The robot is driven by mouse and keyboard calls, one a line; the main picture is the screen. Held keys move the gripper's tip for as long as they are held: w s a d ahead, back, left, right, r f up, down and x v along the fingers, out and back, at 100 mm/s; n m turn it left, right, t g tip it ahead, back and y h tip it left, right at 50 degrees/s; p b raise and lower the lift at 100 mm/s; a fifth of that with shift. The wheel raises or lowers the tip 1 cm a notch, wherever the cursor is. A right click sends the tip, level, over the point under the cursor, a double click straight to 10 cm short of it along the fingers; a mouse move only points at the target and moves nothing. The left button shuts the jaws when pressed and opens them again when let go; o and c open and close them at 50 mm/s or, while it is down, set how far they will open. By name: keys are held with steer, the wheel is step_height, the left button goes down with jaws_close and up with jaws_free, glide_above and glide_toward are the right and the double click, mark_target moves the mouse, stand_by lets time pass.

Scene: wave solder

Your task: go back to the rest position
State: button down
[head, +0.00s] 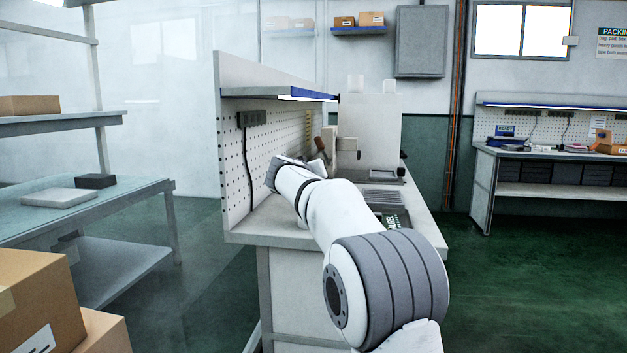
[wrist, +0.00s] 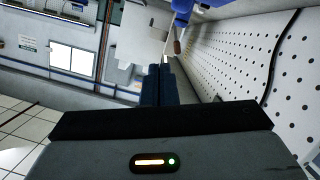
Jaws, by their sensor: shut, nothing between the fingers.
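My gripper (wrist: 162,82) shows in the wrist view as two dark fingers pressed together, with nothing between them. It is in the air beside the white perforated panel (wrist: 268,72). In the head view my arm reaches forward over the workbench (head: 270,232), and its far end is near the same panel (head: 285,125). The fingers cannot be made out there.
A brown-ended item (head: 320,145) stands past my wrist, beside a pale machine (head: 368,128). A lit blue-edged shelf (head: 280,93) overhangs the bench. Cardboard boxes (head: 38,300) are at front left. Green floor (head: 540,280) is clear at right.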

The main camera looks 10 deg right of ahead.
steer(key=s+d+r+g+y+p, duration=0.1)
steer(key=s+d+r+g+p, duration=0.2)
steer(key=s+p, duration=0.7)
steer(key=s+d+r+g+y+p, duration=0.1)
steer(key=s+d+r+g+p, duration=0.15)
steer(key=s+p, duration=0.8)
steer(key=s+a+g+y+p, duration=0.1)
steer(key=s+g+p, duration=0.1)
steer(key=s, duration=0.7)
steer(key=s+a+f+g+y+p, duration=0.1)
steer(key=s+p, duration=0.4)
steer(key=s, duration=0.5)
steer(key=s+a+g+y+p, duration=0.1)
steer(key=s+g+y+p, duration=0.1)
steer(key=s, duration=0.8)
steer(key=shift+s+a+f+g+p, duration=0.25)
steer(key=shift+f+g+p, duration=0.2)
steer(key=shift+p, duration=0.8)
